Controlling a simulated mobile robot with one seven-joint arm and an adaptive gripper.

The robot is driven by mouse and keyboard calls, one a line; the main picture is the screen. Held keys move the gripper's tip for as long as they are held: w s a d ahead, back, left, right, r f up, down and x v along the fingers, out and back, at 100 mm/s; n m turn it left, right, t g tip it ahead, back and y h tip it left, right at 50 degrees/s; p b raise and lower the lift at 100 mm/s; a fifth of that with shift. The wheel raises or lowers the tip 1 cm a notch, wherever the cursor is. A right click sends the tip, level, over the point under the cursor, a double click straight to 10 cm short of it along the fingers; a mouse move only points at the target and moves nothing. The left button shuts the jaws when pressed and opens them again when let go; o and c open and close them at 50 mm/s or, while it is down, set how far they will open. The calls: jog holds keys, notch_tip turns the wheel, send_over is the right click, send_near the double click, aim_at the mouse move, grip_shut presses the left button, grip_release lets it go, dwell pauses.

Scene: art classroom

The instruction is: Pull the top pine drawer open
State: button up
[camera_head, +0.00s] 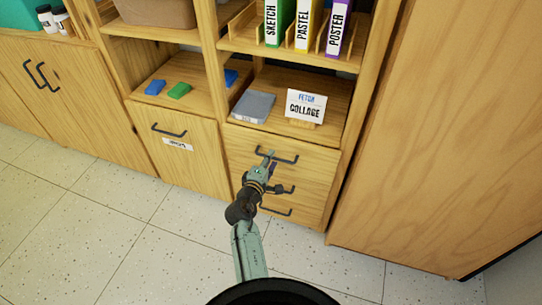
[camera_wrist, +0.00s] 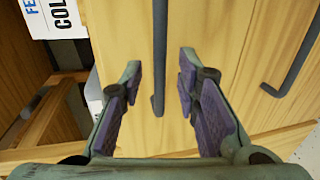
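The top pine drawer (camera_head: 237,145) is the upper front in the right-hand unit, below the open shelf. It looks shut, flush with the fronts below. Its dark bar handle (camera_head: 285,160) runs across the front; in the wrist view this handle (camera_wrist: 160,55) stands upright in the picture. My gripper (camera_head: 267,160) is at the handle's left part. In the wrist view my gripper (camera_wrist: 159,68) is open, its purple-padded fingers one on each side of the handle, with gaps on both sides. How deep the bar lies between the fingers is hard to tell.
Lower drawer handles (camera_head: 280,189) sit just below; one shows at right in the wrist view (camera_wrist: 292,62). A "COLLAGE" card (camera_head: 305,105) and a grey box (camera_head: 254,106) stand on the shelf above. A tall wooden cabinet (camera_head: 440,130) is at right. The floor (camera_head: 130,240) in front is clear.

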jog(key=shift+x, duration=1.05)
grip_shut()
